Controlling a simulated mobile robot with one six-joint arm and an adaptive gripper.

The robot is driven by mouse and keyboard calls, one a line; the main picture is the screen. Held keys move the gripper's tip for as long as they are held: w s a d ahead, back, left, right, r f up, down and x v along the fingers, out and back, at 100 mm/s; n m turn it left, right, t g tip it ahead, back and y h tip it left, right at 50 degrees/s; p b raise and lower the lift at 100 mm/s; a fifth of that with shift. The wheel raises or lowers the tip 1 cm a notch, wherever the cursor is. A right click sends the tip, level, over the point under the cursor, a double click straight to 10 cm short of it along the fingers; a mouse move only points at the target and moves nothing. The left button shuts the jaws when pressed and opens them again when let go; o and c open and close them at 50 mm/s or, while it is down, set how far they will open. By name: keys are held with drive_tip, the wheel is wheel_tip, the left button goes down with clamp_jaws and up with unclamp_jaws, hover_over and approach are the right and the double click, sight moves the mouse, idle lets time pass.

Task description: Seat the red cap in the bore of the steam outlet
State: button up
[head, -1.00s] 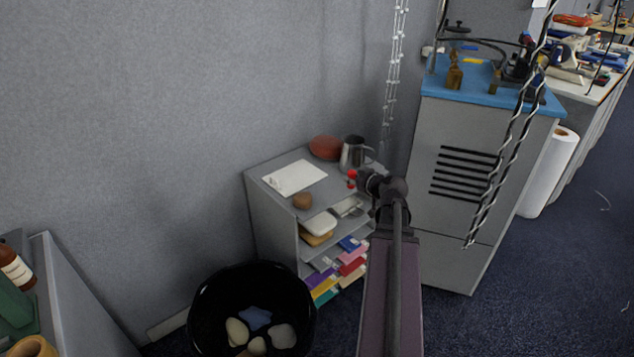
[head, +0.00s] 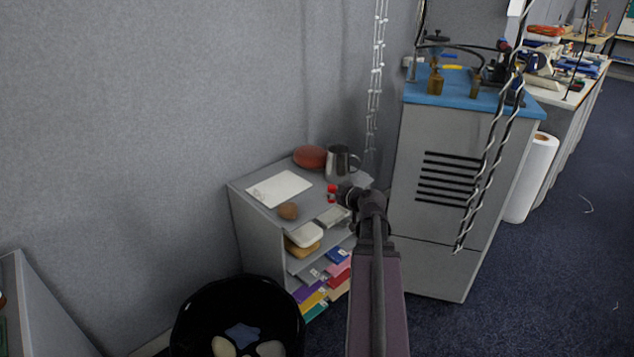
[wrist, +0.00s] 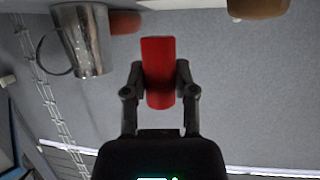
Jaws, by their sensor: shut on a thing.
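My gripper (wrist: 160,85) is shut on the red cap (wrist: 159,72), which sits between its two fingers in the wrist view. In the head view the red cap (head: 331,194) shows as a small red spot at the end of my arm, in front of the metal mug. Brass fittings stand on the blue top (head: 460,93) of the grey cabinet to the right, one at the left (head: 435,82) and a smaller one beside it (head: 475,86). I cannot tell which of these is the steam outlet, and no bore can be made out.
The grey shelf unit (head: 240,210) carries a metal mug (head: 341,164), a red-brown round thing (head: 310,156), a white sheet (head: 280,189) and a brown lump (head: 288,211). A black bin (head: 190,315) stands below left. Twisted cords (head: 490,160) hang before the cabinet (head: 440,220).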

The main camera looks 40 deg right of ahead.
drive_tip(key=b, duration=0.1)
hover_over(325, 188)
drive_tip(key=shift+f, duration=0.7)
drive_tip(key=shift+a, duration=0.1)
drive_tip(key=shift+s+f, duration=0.1)
drive_tip(key=shift+f+b, duration=1.7)
drive_tip(key=shift+b, duration=0.2)
drive_tip(key=shift+f, duration=0.15)
drive_tip(key=o, duration=0.5)
drive_tip(key=shift+o, duration=0.2)
drive_tip(key=shift+r, duration=0.2)
drive_tip(key=d+p+v, duration=0.1)
drive_tip(key=p+v, duration=0.3)
drive_tip(key=v, duration=0.8)
drive_tip(key=shift+a+p, duration=0.3)
drive_tip(key=shift+a, duration=0.1)
